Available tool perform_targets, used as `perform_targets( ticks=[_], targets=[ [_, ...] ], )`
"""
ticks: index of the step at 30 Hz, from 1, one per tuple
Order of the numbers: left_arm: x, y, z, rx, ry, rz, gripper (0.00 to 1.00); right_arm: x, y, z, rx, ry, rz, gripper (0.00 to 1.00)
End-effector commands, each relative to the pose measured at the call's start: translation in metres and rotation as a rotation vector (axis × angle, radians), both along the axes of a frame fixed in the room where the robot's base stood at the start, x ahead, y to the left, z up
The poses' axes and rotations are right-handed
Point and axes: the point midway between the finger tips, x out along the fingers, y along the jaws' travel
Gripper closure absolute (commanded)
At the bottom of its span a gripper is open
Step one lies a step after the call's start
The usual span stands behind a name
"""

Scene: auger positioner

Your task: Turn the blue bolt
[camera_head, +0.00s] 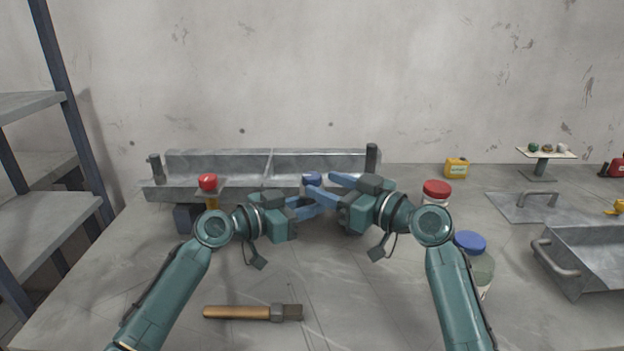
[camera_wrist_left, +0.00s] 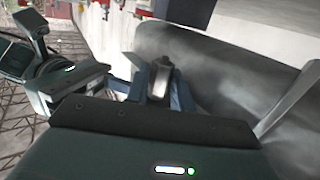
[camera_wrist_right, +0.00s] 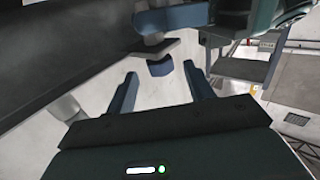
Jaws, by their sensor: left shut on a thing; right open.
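My left gripper (camera_head: 320,201) is just below the bolt, shut on a small grey metal piece (camera_wrist_left: 160,75). Whether this piece belongs to the bolt I cannot tell.
Red-lidded (camera_head: 436,188) and blue-lidded (camera_head: 470,242) jars stand beside my right arm. A metal tray (camera_head: 590,255) is at the right. The table's front middle is mostly clear.

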Motion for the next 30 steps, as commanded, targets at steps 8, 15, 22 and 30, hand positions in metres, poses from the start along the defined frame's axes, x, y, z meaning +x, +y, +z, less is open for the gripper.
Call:
perform_targets(
  ticks=[8, 15, 22, 30],
  targets=[
    [-0.001, 0.0, -0.003, 0.003, 0.005, -0.002, 0.97, 0.024, 0.03, 0.001, 0.0, 0.0, 0.001, 0.47],
    [-0.001, 0.0, -0.003, 0.003, 0.005, -0.002, 0.97, 0.028, 0.035, 0.0, -0.003, 0.0, -0.001, 0.47],
    [-0.001, 0.0, -0.003, 0.003, 0.005, -0.002, 0.97, 0.028, 0.035, 0.0, -0.001, 0.0, -0.001, 0.54],
    [-0.001, 0.0, -0.003, 0.003, 0.005, -0.002, 0.97, 0.028, 0.034, 0.0, -0.002, 0.0, -0.001, 0.76]
  ],
)
